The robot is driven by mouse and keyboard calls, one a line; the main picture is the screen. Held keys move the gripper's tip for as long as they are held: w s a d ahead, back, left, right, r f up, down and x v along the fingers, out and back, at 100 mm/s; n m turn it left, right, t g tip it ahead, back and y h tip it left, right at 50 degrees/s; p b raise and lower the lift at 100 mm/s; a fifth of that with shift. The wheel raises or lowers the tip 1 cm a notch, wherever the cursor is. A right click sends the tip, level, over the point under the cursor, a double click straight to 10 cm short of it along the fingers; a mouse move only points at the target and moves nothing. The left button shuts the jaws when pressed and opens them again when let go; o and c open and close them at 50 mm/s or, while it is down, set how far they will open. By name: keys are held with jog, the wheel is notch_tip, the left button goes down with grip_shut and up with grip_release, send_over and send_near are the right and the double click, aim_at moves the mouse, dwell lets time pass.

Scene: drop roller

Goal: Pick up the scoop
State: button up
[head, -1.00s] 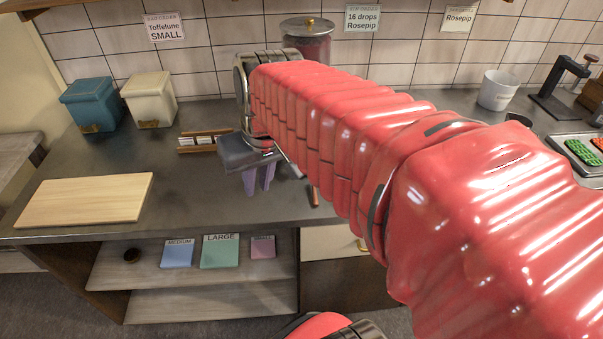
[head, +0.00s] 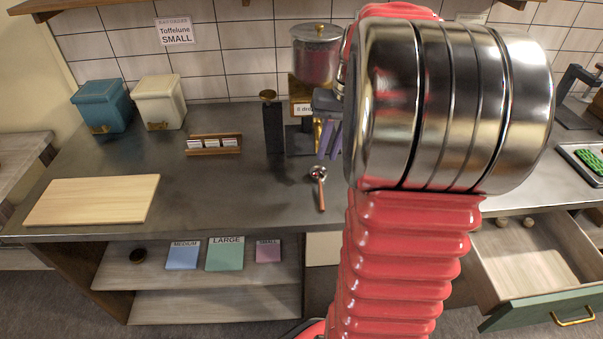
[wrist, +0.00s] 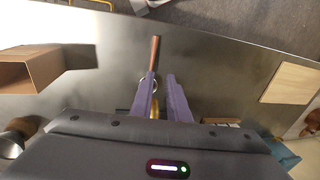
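The scoop lies on the dark counter, with a small metal bowl (head: 318,173) and a reddish-brown handle (head: 321,195) pointing to the counter's front edge. My gripper (head: 327,150) has purple fingers and hangs behind and above the scoop in the head view, partly hidden by my arm. In the wrist view the scoop's handle (wrist: 154,54) extends beyond the fingertips, and its bowl is partly hidden by the left finger. My gripper (wrist: 161,79) is open there, with a gap between the fingers. The scoop looks apart from the fingers.
A glass dispenser (head: 316,58) and a dark post (head: 272,125) stand behind the scoop. A card holder (head: 213,145) and a wooden board (head: 92,200) are to the left. An open drawer (head: 535,255) is at right. Counter left of the scoop is clear.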

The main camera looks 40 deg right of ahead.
jog(key=shift+s+d+f, duration=0.1)
jog(key=shift+d+f, duration=0.1)
jog(key=shift+d, duration=0.3)
jog(key=shift+s+d+f, duration=0.1)
jog(key=shift+d+f, duration=0.05)
jog(key=shift+d, duration=0.35)
jog(key=shift+f, duration=0.1)
send_over(321, 190)
jog(key=d, duration=0.1)
jog(key=f, duration=0.8)
jog(key=shift+s+f, duration=0.1)
jog(key=shift+s, duration=0.2)
jog(key=shift+w+a+f, duration=0.1)
jog(key=shift+a+f, duration=0.1)
jog(key=shift+f, duration=1.1)
jog(key=shift+w+a+f, duration=0.1)
jog(key=shift+a+f, duration=0.1)
jog(key=shift+f, duration=1.1)
